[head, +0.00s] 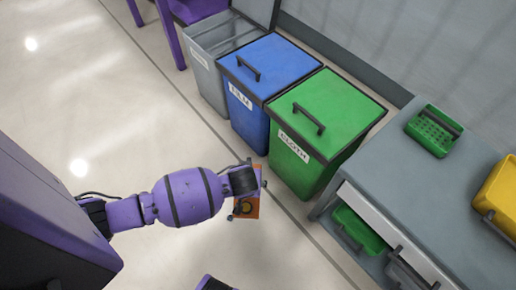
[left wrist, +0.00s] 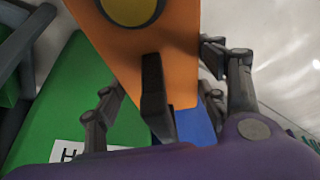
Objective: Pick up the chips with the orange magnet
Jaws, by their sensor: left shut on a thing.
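My left gripper (head: 247,190) reaches in from the left and is shut on the orange magnet (head: 250,207), a flat orange piece with a dark round part. The magnet hangs over the floor just left of the green bin's front. In the left wrist view the orange magnet (left wrist: 180,35) fills the upper middle, with a yellow disc in a dark ring. The gripper's dark finger links show on both sides of it. I cannot make out any chips in either view. My right gripper is not in view.
A grey bin (head: 207,80), a blue bin (head: 243,110) and a green bin labelled CLOTH (head: 300,165) stand in a row. Right of them is a grey cabinet (head: 400,180) with an open drawer, a green basket (head: 432,130) and a yellow container (head: 500,198). The floor at left is clear.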

